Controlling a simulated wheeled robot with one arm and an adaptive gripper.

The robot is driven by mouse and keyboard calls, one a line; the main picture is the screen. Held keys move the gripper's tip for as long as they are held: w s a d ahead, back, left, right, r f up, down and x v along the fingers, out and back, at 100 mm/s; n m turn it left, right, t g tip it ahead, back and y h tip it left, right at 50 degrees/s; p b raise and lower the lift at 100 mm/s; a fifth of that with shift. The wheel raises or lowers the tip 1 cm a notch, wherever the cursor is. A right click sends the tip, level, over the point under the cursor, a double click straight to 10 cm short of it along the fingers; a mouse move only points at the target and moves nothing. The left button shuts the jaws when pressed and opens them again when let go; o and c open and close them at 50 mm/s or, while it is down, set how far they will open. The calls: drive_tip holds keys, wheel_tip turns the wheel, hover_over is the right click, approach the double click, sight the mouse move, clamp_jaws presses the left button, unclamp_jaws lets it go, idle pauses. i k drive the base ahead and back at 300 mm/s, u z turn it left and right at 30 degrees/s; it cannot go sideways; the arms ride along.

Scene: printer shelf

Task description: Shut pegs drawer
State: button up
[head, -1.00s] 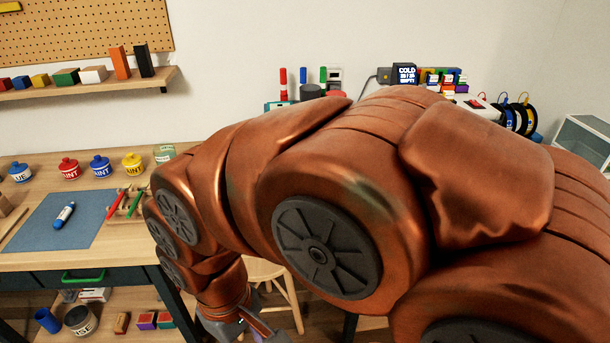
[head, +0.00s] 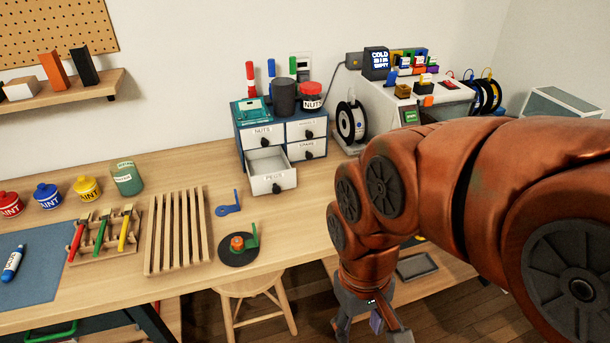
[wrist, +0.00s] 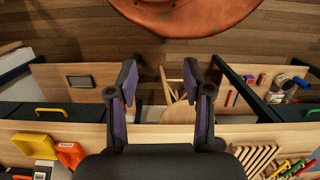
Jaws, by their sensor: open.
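The pegs drawer (head: 273,183) is the lower left drawer of a small blue cabinet (head: 239,136) on the workbench. It is pulled out toward the front, with a white front, a dark knob and a "PEGS" label. The part of its inside that shows looks empty. My gripper (head: 372,335) hangs low in front of the bench, to the right of and below the drawer, touching nothing. In the wrist view my gripper (wrist: 160,85) has its two purple-padded fingers wide apart with nothing between them. The drawer cannot be made out in the wrist view.
A slatted wooden rack (head: 178,232), a black disc with an orange and green piece (head: 238,247) and a blue bracket (head: 229,208) lie on the bench near the drawer. A spool (head: 351,122) stands right of the cabinet. A stool (head: 255,287) is below the bench edge.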

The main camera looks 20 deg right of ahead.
sight(269, 170)
drive_tip(key=u, duration=0.5)
drive_tip(key=k, duration=1.2)
drive_tip(key=u, duration=1.4)
drive_tip(key=i, duration=0.95)
drive_tip(key=z, duration=0.6)
drive_tip(key=i, duration=0.6)
drive_tip(key=z, duration=0.75)
